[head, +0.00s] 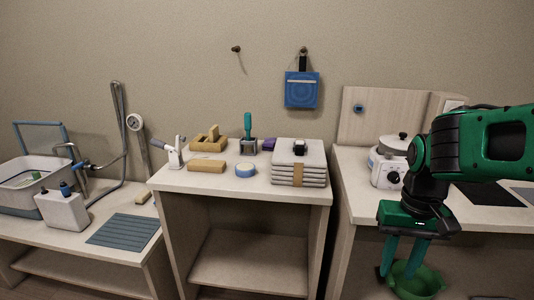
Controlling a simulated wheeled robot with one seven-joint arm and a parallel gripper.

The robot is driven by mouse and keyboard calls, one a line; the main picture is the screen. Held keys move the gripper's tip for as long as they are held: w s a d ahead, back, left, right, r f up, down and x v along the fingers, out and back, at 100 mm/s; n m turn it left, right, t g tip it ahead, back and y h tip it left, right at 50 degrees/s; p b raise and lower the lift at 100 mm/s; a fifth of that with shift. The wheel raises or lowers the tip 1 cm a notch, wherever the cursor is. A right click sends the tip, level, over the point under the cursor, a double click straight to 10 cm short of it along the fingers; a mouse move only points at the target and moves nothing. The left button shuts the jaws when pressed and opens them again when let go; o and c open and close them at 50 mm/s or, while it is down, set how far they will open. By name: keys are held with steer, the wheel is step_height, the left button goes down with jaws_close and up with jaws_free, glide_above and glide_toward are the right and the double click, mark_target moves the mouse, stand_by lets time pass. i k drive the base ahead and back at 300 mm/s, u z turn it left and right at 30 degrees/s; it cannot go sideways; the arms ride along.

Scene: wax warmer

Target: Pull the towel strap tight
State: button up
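A stack of folded grey towels (315,160) sits on the right part of the middle table in the head view. A tan strap (298,176) runs down the front of the stack. A small dark piece (300,147), perhaps the strap's buckle, is on top; how tight the strap is cannot be told. My green gripper (394,274) hangs low at the right, well away from the towels, pointing down. Its fingers are spread apart. A green bowl-like thing (428,283) shows beside the right finger; whether they touch is unclear.
On the middle table are a blue tape roll (245,170), tan blocks (207,166), a green-handled tool (248,130) and a white clamp-like device (174,154). A white warmer (388,168) stands on the right table. A gap separates the middle and right tables.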

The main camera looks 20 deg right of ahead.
mark_target(299, 150)
steer(key=u, duration=2.15)
steer(key=k, duration=0.95)
steer(key=z, duration=2.1)
steer(key=i, duration=1)
steer(key=u, duration=0.05)
